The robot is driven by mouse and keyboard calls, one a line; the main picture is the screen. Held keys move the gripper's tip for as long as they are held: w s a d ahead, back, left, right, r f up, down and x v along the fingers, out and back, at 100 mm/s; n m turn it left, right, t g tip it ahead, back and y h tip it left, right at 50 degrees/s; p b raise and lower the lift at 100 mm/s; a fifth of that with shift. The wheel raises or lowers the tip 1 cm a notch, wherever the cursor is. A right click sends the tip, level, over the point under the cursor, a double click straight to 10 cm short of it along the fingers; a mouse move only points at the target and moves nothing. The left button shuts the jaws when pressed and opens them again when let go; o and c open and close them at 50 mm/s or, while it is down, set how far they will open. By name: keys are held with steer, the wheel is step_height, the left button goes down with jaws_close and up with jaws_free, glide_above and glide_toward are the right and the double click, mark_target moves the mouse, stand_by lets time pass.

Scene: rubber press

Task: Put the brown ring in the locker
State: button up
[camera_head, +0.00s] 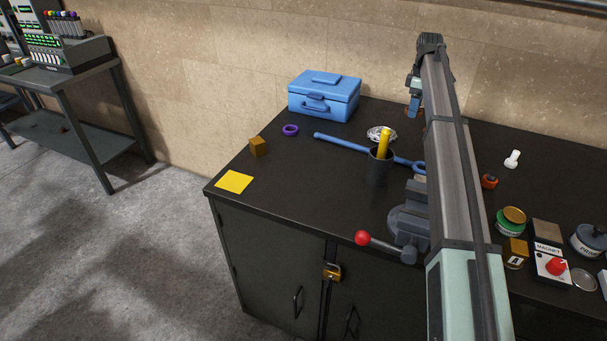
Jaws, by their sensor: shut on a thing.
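My gripper (413,106) is at the back of the bench, right of the blue toolbox, pointing down with blue fingertips. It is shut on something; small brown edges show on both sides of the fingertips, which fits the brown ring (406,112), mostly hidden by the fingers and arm. I cannot tell whether it touches the bench top. The dark locker (262,265) appears to be the two-door cabinet under the bench. Its doors look shut, and a brass padlock (332,272) hangs where they meet.
A red-knobbed lever (362,238) juts over the front. Tins crowd the right; the left front is fairly clear.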

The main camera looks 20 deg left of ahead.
steer(key=s+a+n, duration=0.1)
steer(key=s+a, duration=0.5)
steer(key=a, duration=0.4)
steer(key=s+a+n, duration=0.2)
steer(key=s+a, duration=0.3)
steer(key=a, duration=0.5)
steer(key=m, duration=0.4)
glide_above(308, 158)
step_height(308, 158, down, 10)
steer(key=shift+f, duration=0.1)
steer(key=shift+f, duration=0.15)
steer(key=o, duration=1)
